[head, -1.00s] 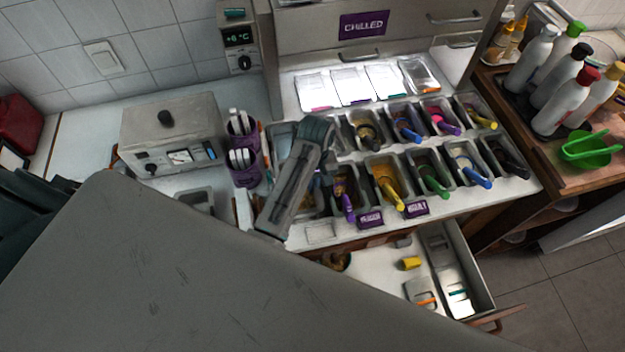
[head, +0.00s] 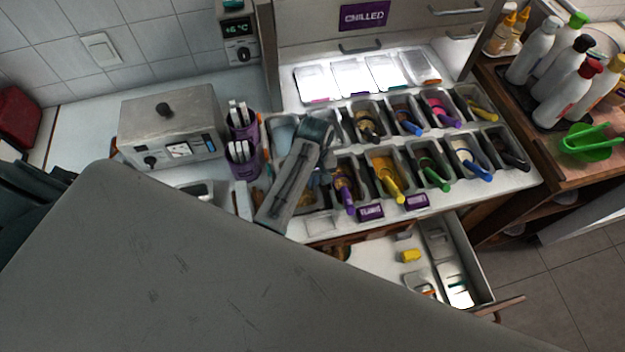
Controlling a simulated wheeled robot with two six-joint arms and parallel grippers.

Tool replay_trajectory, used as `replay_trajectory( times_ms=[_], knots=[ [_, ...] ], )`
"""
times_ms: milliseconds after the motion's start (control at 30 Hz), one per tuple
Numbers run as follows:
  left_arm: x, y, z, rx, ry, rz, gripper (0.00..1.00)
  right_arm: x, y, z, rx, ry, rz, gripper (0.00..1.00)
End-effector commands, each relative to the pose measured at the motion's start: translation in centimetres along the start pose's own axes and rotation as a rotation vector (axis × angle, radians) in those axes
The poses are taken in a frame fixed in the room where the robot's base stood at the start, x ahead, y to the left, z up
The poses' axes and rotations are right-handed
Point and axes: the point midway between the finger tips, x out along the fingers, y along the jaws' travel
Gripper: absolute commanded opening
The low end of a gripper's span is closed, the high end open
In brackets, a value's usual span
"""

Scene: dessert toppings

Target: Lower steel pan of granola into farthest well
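My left gripper (head: 320,178) is over the left end of the topping rail, mostly hidden by my own grey arm link. I cannot tell whether its fingers are open or shut, or whether they hold anything. I cannot pick out the steel pan of granola with certainty; the arm covers that part of the rail. The rail (head: 515,183) has two rows of wells with steel pans, most with coloured-handled utensils. A pale, empty-looking well (head: 282,130) shows at the back left, beside the arm. My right gripper is not in view.
Purple cups (head: 243,166) with white utensils and a steel warmer box (head: 172,125) stand left of the rail. Pale lidded containers (head: 352,82) lie behind it. An open drawer (head: 470,262) juts out below.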

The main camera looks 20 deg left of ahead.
Motion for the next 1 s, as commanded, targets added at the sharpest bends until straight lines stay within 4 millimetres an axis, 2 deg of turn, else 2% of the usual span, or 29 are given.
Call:
replay_trajectory(
  times_ms=[367, 1000],
  knots=[
    [-0.1, 0.0, 0.0, 0.000, 0.001, 0.000, 0.00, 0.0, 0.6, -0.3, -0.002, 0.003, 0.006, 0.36],
    [1.1, 0.1, -0.1, 0.000, 0.001, 0.001, 0.00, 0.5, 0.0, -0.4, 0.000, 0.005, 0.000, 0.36]
  ],
)
